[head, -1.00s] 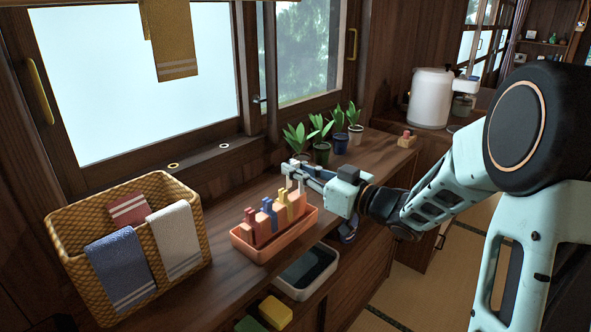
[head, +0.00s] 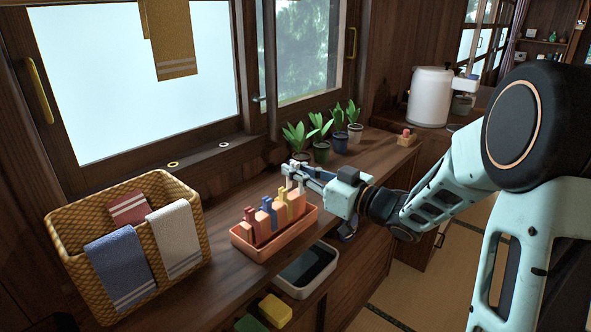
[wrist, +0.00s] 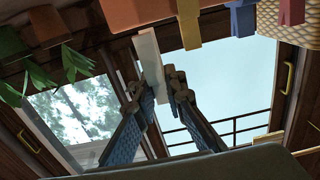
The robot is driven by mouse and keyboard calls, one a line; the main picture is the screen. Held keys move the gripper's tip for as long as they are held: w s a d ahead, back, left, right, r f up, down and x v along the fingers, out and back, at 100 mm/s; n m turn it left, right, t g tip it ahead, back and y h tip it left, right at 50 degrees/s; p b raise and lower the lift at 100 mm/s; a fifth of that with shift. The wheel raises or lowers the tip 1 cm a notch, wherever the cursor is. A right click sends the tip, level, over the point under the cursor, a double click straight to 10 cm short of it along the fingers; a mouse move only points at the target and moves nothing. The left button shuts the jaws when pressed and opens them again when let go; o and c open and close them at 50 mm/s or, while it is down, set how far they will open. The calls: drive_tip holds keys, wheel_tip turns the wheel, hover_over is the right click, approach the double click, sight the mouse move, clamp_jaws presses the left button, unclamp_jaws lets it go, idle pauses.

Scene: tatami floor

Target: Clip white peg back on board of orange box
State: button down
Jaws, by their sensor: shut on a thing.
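The orange box (head: 262,252) sits on the wooden counter with an orange stepped board standing in it. Red (head: 250,215), blue (head: 267,206) and yellow (head: 283,198) pegs are on the board's upper edge. My gripper (head: 293,172) is at the board's right end, shut on the white peg (head: 290,182). In the wrist view the white peg (wrist: 149,56) is between my fingertips (wrist: 157,86), its far end close to the orange board (wrist: 140,12). I cannot tell whether it touches the board. My fingers partly hide the peg in the head view.
Potted plants (head: 320,152) stand behind and to the right of my gripper. A wicker basket (head: 75,225) with towels stands left of the box. A white kettle (head: 430,98) is farther right. The counter between basket and box is clear.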

sight(303, 190)
drive_tip(key=shift+f+b, duration=1.5)
drive_tip(key=shift+f, duration=0.9)
idle(1.5)
drive_tip(key=c, duration=1.9)
unclamp_jaws()
drive_tip(key=shift+o, duration=0.3)
drive_tip(key=o, duration=0.4)
drive_tip(key=shift+r, duration=0.15)
drive_tip(key=shift+r+p, duration=2.65)
drive_tip(key=shift+r, duration=0.2)
